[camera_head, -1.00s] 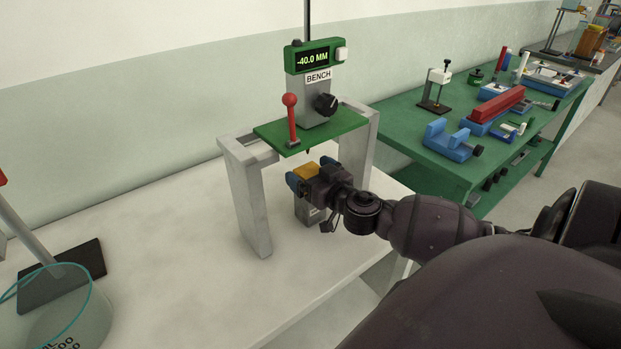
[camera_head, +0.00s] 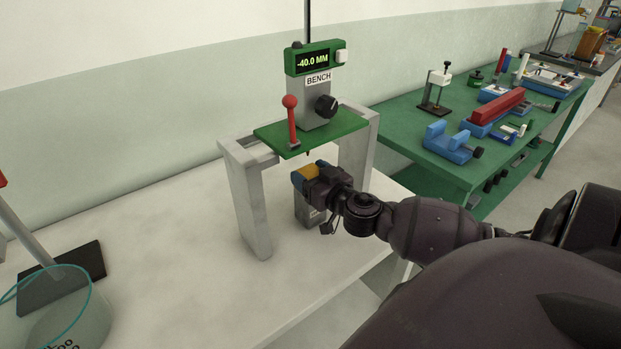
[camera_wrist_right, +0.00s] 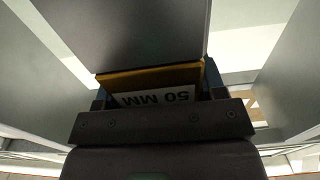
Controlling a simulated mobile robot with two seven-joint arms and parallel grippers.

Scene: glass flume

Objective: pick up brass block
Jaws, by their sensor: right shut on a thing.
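The brass block (camera_head: 311,169) sits on top of a small grey pedestal (camera_head: 305,208) under the bench gauge. My right gripper (camera_head: 306,175) comes in from the right, its blue fingertips closed on the block's sides. In the right wrist view the brass block (camera_wrist_right: 150,78) shows between the fingers with an upside-down "50 MM" label. The block appears still at the pedestal, with no clear gap. My left gripper is not in view.
A grey frame (camera_head: 245,195) straddles the pedestal, with a green plate (camera_head: 320,134), red lever (camera_head: 291,118) and "-40.0 MM" display (camera_head: 314,58) above my gripper. A glass vessel (camera_head: 60,310) stands at lower left. A green table (camera_head: 400,120) with tools stands at right.

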